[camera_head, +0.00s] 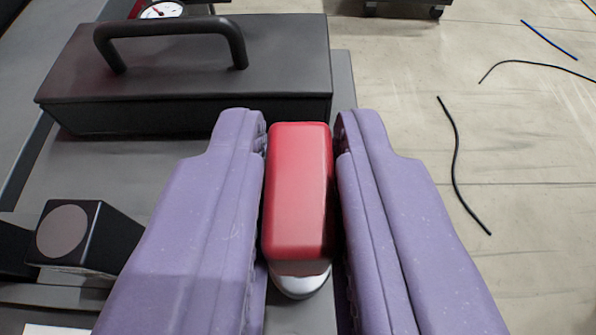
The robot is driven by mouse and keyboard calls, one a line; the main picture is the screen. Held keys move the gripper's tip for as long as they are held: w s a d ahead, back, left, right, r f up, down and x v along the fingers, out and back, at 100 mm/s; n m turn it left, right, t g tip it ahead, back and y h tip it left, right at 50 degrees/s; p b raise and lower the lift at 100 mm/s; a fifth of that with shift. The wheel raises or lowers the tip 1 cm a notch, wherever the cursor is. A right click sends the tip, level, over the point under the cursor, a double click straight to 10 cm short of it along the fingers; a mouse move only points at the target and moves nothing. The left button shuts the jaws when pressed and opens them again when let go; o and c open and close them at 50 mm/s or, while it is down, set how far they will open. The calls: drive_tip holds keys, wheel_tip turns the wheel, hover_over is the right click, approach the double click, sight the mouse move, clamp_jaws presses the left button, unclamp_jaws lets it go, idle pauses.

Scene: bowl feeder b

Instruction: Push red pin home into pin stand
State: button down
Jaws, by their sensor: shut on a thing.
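The red pin (299,190) is a red rounded block with a pale metal end (300,279) at its lower side in the head camera view. My gripper (300,130) has two purple fingers, one on each side of the red pin, and is shut on it. I cannot make out with certainty which thing is the pin stand. The pin and my fingers hide part of the grey surface beneath, so I cannot tell how the pin's lower end sits.
A black box with a bar handle (180,75) stands just beyond the fingers. A black block with a round grey face (85,238) is at the lower left. A dial gauge (161,9) shows at the top. Cables (456,165) lie on the floor at right.

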drive_tip(key=shift+f+b, duration=1.05)
drive_tip(key=shift+f, duration=0.55)
drive_tip(key=shift+f+b, duration=0.75)
drive_tip(key=shift+f, duration=0.85)
idle(4.8)
